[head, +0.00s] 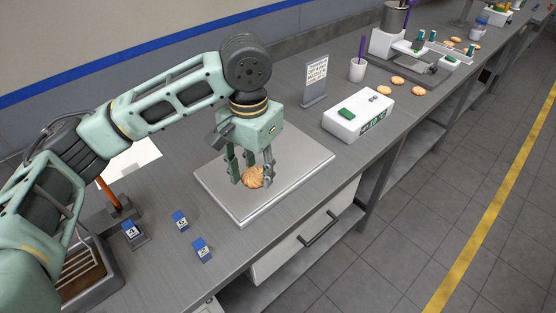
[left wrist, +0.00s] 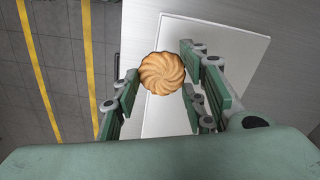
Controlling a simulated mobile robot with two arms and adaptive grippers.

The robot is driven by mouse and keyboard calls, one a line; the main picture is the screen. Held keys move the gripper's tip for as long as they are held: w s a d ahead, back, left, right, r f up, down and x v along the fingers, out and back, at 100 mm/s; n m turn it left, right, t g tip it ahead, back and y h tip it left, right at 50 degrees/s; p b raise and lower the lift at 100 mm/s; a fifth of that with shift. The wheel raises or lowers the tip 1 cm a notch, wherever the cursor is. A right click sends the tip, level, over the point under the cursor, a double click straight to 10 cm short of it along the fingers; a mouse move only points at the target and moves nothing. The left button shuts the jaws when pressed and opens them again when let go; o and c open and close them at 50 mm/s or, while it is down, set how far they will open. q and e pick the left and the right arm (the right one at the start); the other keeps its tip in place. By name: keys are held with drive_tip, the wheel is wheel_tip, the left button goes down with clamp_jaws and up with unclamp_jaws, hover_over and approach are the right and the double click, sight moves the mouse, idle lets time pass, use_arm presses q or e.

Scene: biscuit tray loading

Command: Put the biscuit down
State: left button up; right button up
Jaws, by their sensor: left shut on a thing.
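The biscuit (head: 253,178) is round, golden and swirl-patterned. My left gripper (head: 252,180) points down over the metal tray (head: 305,161) and is shut on the biscuit. In the left wrist view, the biscuit (left wrist: 163,73) sits between the fingers of my left gripper (left wrist: 160,90), with the pale tray (left wrist: 235,45) behind it. I cannot tell whether the biscuit touches the tray. My right gripper is not in view.
Small blue numbered blocks (head: 202,250) stand left of the tray. More biscuits (head: 398,80) lie farther along the counter.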

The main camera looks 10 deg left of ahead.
use_arm(q)
drive_tip(key=w+d+r+m, duration=0.1)
drive_tip(key=w+d+m, duration=0.2)
drive_tip(key=d, duration=0.2)
drive_tip(key=w+a+f, duration=0.2)
drive_tip(key=a, duration=0.1)
drive_tip(key=w+a+f+p, duration=0.1)
drive_tip(key=w+a+f, duration=0.3)
drive_tip(key=a, duration=0.1)
drive_tip(key=shift+w+a+p, duration=0.3)
drive_tip(key=shift+w+a, duration=0.05)
drive_tip(key=shift+w, duration=0.05)
drive_tip(key=shift+w+a+f, duration=0.1)
drive_tip(key=shift+a+f, duration=0.05)
drive_tip(key=shift+f, duration=0.05)
wheel_tip(320, 180, down, 3)
drive_tip(key=shift+f+p, duration=0.1)
drive_tip(key=shift+p, duration=0.45)
drive_tip(key=shift+f, duration=0.45)
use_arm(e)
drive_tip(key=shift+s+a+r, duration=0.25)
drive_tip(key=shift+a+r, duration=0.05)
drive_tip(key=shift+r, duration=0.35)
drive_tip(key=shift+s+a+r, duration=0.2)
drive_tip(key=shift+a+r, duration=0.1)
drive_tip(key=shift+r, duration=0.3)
